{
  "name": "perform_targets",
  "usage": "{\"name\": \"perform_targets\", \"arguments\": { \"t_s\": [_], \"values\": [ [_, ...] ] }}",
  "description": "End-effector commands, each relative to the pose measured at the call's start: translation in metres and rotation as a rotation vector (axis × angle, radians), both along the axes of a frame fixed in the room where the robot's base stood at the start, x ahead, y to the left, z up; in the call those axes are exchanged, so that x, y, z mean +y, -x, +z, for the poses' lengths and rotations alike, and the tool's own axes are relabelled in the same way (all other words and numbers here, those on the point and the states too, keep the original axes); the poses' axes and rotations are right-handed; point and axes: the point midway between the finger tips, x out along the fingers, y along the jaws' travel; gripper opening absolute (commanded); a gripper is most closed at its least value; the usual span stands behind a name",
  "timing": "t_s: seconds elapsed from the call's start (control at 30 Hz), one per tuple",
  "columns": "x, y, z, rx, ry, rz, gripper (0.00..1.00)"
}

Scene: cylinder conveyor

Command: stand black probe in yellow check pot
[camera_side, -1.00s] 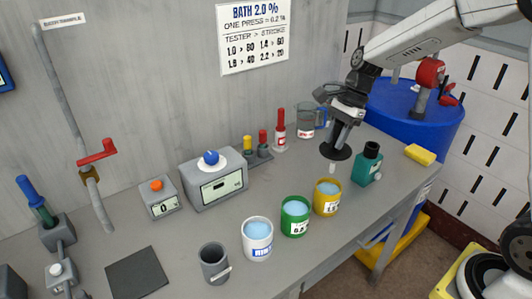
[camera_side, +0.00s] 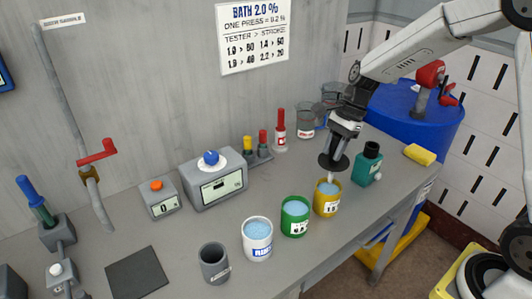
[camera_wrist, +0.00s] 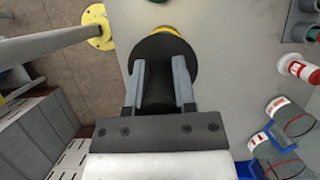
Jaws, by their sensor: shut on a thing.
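My gripper (camera_side: 341,148) is shut on the black probe (camera_side: 332,163), which hangs upright with a wide black disc and a pale tip below it. The probe also shows between my fingers in the wrist view (camera_wrist: 157,95). The yellow check pot (camera_side: 326,206) holds pale blue liquid and stands directly below the probe. The tip reaches down to the pot's mouth; whether it touches the liquid or the bottom I cannot tell. In the wrist view the disc hides most of the pot, and only a yellow edge (camera_wrist: 166,30) shows.
A green pot (camera_side: 295,228) and a white pot (camera_side: 257,252) stand to the left of the yellow one. A teal bottle (camera_side: 366,170) stands close on the right, with a yellow sponge (camera_side: 420,154) beyond. A grey cup (camera_side: 214,268) stands near the front edge.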

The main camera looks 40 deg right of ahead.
Motion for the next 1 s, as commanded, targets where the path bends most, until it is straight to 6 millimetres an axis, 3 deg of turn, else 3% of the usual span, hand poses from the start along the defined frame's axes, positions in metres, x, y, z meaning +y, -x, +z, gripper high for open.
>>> {"name": "perform_targets", "arguments": {
  "t_s": [1.0],
  "values": [
    [0.0002, -0.0001, -0.009, 0.0, -0.001, 0.0, 0.0]
  ]
}}
